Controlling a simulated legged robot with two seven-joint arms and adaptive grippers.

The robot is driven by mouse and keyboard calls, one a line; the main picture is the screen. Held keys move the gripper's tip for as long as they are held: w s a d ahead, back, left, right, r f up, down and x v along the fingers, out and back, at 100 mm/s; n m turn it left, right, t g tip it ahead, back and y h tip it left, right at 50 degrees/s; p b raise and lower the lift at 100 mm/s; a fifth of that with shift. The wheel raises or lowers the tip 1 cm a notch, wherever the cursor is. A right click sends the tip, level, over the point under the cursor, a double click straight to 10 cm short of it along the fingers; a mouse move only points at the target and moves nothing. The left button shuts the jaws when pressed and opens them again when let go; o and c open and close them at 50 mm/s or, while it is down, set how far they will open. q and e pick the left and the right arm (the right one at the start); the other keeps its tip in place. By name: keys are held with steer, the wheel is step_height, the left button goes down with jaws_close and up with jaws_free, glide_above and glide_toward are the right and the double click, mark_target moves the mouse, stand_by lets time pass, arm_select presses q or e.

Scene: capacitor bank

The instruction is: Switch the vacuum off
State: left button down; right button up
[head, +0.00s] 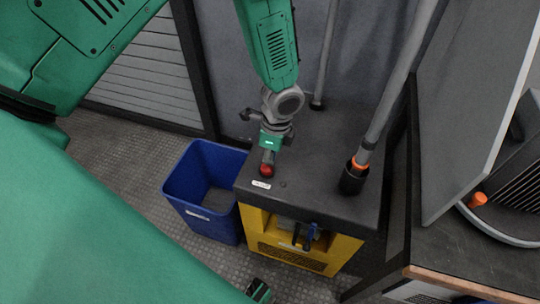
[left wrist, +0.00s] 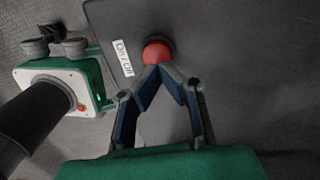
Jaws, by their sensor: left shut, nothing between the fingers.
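The vacuum is a yellow and dark grey cabinet (head: 323,178) in the middle of the head view. Its red button (head: 266,171) is on the top near the front left edge, beside a white label (head: 261,184). In the left wrist view the red button (left wrist: 157,54) is just beyond the fingertips, and the label (left wrist: 123,58) reads "On / Off". My left gripper (left wrist: 160,70) is shut and empty, its tips at the button. They look to be touching it. In the head view my left gripper (head: 268,158) comes down on the button from above.
A blue bin (head: 206,233) stands on the floor left of the vacuum. A grey pipe (head: 384,104) with an orange ring rises from the vacuum's right side. A grey panel (head: 465,110) and a bench with a wooden edge (head: 470,284) are at the right.

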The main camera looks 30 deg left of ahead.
arm_select(q)
step_height(320, 180, up, 10)
steer(key=p, duration=0.1)
steer(key=shift+w+d, duration=0.3)
steer(key=shift+d, duration=0.05)
steer(key=shift+f, duration=0.1)
steer(key=s+d+f+n+h, duration=0.1)
steer(key=s+f+n+h, duration=0.1)
steer(key=s+f+n, duration=0.75)
steer(key=s+a+f+n, duration=0.2)
steer(key=s, duration=0.5)
steer(key=s+a+f+n+t+y, duration=0.1)
steer(key=s+a+f+n, duration=0.1)
steer(key=s, duration=0.5)
steer(key=shift+n, duration=0.55)
